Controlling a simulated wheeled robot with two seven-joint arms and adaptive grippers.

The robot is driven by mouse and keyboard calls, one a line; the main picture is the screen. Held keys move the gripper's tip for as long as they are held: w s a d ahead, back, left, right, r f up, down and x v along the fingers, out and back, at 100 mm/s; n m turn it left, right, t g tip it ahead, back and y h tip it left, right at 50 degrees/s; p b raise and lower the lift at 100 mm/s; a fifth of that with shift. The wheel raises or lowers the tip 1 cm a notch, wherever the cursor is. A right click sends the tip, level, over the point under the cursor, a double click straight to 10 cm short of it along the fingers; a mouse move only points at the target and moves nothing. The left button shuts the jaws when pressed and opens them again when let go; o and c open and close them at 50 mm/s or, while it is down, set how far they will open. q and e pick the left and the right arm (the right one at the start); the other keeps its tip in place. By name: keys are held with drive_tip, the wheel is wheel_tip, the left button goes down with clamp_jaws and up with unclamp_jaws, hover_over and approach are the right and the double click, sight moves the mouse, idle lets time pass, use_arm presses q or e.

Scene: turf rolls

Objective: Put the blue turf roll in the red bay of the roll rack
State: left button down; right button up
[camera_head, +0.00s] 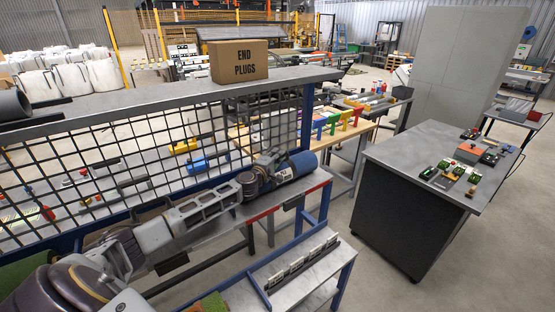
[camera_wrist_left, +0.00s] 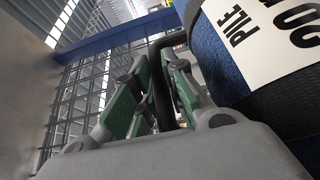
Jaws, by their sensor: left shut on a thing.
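The blue turf roll (camera_head: 293,167), with a white label, lies lengthwise at the right end of the upper shelf of the blue-framed roll rack (camera_head: 322,178). A red strip (camera_head: 262,214) runs along that shelf's front edge and marks the red bay. My left gripper (camera_head: 268,163) is at the roll's left end. In the left wrist view, the roll (camera_wrist_left: 235,65) fills the upper right, its label partly cut off. The green-padded fingers (camera_wrist_left: 157,90) are closed around a dark bar-like part beside it. Whether the roll rests fully on the shelf is unclear. My right gripper is out of view.
A wire mesh panel (camera_head: 120,160) stands behind the shelf, with an END PLUGS box (camera_head: 239,61) on its top ledge. A lower shelf holds white labelled pieces (camera_head: 300,262). A dark workbench (camera_head: 400,190) stands to the right, with open floor between.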

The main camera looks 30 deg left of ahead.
use_arm(q)
drive_tip(key=shift+r, duration=0.2)
drive_tip(key=c, duration=1.8)
unclamp_jaws()
drive_tip(key=shift+f, duration=0.25)
drive_tip(key=o, duration=0.3)
drive_tip(key=shift+o, duration=0.2)
drive_tip(key=shift+r, duration=0.1)
drive_tip(key=s+d, duration=0.1)
drive_tip(key=s, duration=1.1)
